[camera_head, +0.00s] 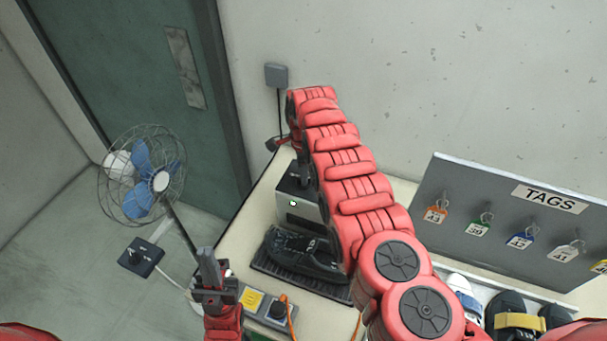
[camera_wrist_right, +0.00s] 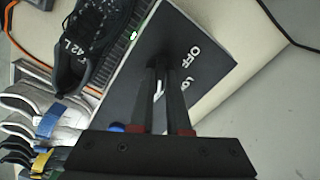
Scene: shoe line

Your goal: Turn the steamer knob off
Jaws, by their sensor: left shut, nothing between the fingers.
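The steamer (camera_head: 298,210) is a grey box with a dark top and a small green light, standing on the table against the wall. In the right wrist view its dark top panel (camera_wrist_right: 222,72) carries the words OFF and LO. A dark round shape, apparently the knob (camera_wrist_right: 158,46), shows at the fingertips. My right gripper (camera_wrist_right: 161,72) points at it with a narrow gap between the fingers; whether they touch the knob is unclear. In the head view my right arm hides much of this area. My left gripper (camera_head: 207,262) is shut and empty, left of the steamer.
A black shoe (camera_head: 303,250) lies on a ribbed dark mat (camera_head: 312,284) before the steamer. A control box (camera_head: 252,299) with an orange cable sits near my left gripper. A blue-bladed fan (camera_head: 142,180) stands left. Right are a TAGS board (camera_head: 480,205) and several shoes (camera_head: 508,310).

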